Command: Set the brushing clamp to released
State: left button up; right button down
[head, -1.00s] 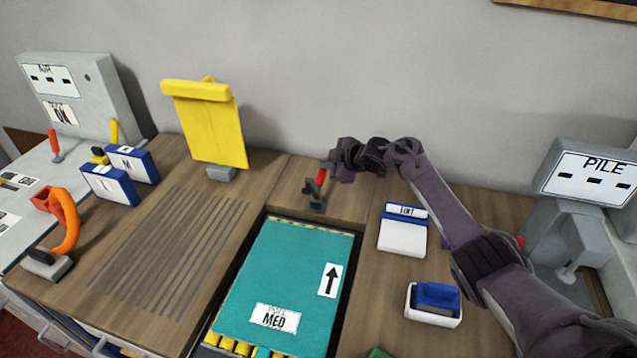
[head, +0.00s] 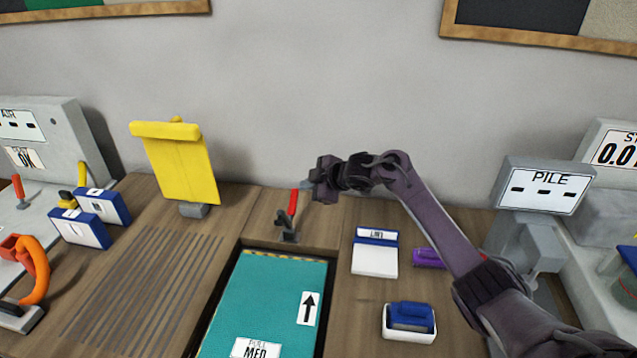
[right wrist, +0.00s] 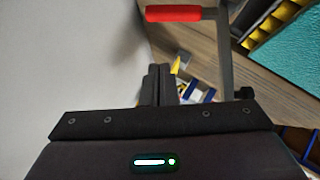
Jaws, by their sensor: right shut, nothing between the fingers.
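The brushing clamp has a red-handled lever (head: 293,203) on a dark base (head: 288,236), at the far end of the teal MED piece (head: 265,300). The lever stands nearly upright in the head view. My right gripper (head: 308,187) is shut and empty, just right of the top of the red handle. In the right wrist view, the shut fingers (right wrist: 157,84) are apart from the red handle (right wrist: 187,13) and its grey lever arm. Contact cannot be told from the head view. My left gripper is not in view.
A yellow clipboard-like stand (head: 180,165) is left of the clamp. A white and blue box (head: 375,255), a blue brush-like block (head: 409,318) and a purple item (head: 428,257) lie to the right. The PILE gauge (head: 545,190) stands farther right. The wall is close behind.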

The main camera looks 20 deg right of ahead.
jog(key=v, duration=0.4)
jog(key=shift+d+r+b, duration=0.15)
jog(key=shift+d+b, duration=0.1)
jog(key=shift+b, duration=0.15)
jog(key=shift+s+r, duration=0.1)
jog(key=shift+r, duration=0.05)
